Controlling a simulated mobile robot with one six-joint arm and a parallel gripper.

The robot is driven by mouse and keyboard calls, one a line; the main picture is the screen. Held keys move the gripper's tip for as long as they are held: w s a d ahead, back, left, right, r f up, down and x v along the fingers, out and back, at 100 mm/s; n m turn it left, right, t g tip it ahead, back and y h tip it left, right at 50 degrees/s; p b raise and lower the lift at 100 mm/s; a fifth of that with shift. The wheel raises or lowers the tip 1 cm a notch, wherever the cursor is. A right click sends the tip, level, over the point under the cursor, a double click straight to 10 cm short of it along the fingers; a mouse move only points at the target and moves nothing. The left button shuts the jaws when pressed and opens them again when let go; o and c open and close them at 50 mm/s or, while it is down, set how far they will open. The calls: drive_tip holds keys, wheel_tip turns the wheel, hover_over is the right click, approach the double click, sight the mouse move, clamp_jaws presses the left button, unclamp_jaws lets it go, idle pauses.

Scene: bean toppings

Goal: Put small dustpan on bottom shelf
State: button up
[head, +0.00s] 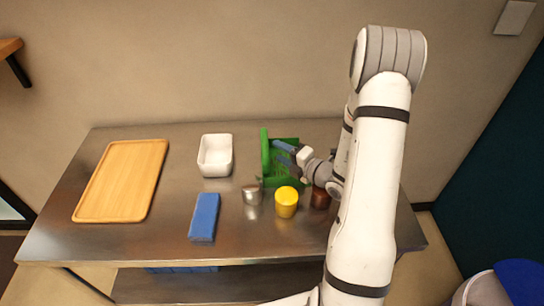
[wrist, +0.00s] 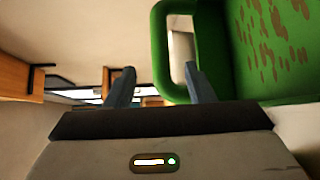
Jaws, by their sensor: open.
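The small dustpan is green, with a loop handle, and stands at the back right of the steel table (head: 110,240) in the head view (head: 266,150). In the wrist view the dustpan (wrist: 178,60) fills the upper right, its handle loop near my fingers and brown specks on its pan. My gripper (head: 285,152) is open at the dustpan; in the wrist view its two blue fingers (wrist: 158,85) lie apart, one by the handle's opening. I cannot tell whether they touch it. The bottom shelf (head: 200,286) shows under the table's front edge, with something blue on it.
A wooden board (head: 122,182) lies at the left. A white container (head: 215,155) stands at the back middle. A blue block (head: 204,217), a metal cup (head: 251,194), a yellow cup (head: 287,202) and a brown cup (head: 320,198) stand in front of the dustpan.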

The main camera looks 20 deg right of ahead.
sight(264, 147)
drive_tip(key=x, duration=0.3)
drive_tip(key=p+x, duration=0.1)
drive_tip(key=x, duration=0.3)
drive_tip(key=shift+s+a, duration=0.15)
drive_tip(key=shift+a, duration=0.25)
drive_tip(key=shift+f, duration=0.1)
drive_tip(key=shift+c, duration=0.3)
clamp_jaws()
